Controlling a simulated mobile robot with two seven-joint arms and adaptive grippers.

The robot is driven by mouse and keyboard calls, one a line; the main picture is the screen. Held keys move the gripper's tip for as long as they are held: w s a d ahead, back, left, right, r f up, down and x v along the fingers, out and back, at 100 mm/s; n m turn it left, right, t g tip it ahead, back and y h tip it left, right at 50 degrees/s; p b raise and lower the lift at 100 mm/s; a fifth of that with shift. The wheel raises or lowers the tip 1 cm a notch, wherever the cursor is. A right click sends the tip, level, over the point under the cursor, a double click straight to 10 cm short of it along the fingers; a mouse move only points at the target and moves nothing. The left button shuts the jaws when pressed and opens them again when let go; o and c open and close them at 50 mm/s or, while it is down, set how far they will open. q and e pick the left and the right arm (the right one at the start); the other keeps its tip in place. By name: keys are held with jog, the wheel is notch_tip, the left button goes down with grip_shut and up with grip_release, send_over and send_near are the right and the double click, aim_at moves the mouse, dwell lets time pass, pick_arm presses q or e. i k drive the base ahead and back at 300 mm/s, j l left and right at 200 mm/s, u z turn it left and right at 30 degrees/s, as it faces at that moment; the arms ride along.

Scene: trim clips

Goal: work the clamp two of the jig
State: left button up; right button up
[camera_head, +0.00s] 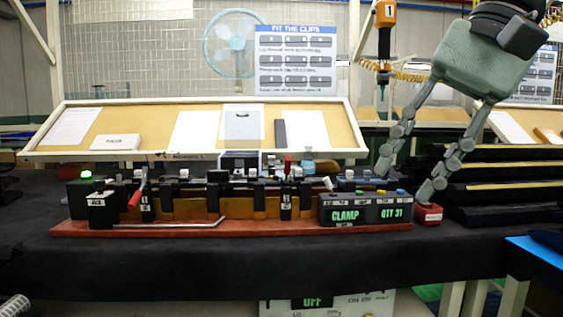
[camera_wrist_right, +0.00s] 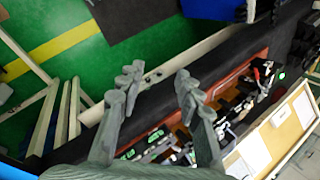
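The jig (camera_head: 240,229) is a long black fixture on a red base, lying across the dark bench; its display panel (camera_head: 365,212) reads CLAMP and QTY 31. A clamp with a red handle (camera_head: 136,196) tilted outward is near its left end. Another clamp (camera_head: 287,203), right of the middle, has a red-tipped handle (camera_head: 288,165) standing upright; its label is too small to read. My right gripper (camera_head: 403,186) is open and empty above the jig's right end, apart from both clamps. Its spread fingers also show in the wrist view (camera_wrist_right: 158,78). My left gripper is not in view.
A small red block (camera_head: 428,215) stands at the jig's right end, close to one fingertip. Black stacked trays (camera_head: 510,190) are at the right. A tilted board with papers (camera_head: 345,140) stands behind the jig. An orange tool (camera_head: 385,20) hangs above. The bench front is clear.

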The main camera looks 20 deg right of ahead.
aim_at(287, 161)
jog(key=i, duration=1.25)
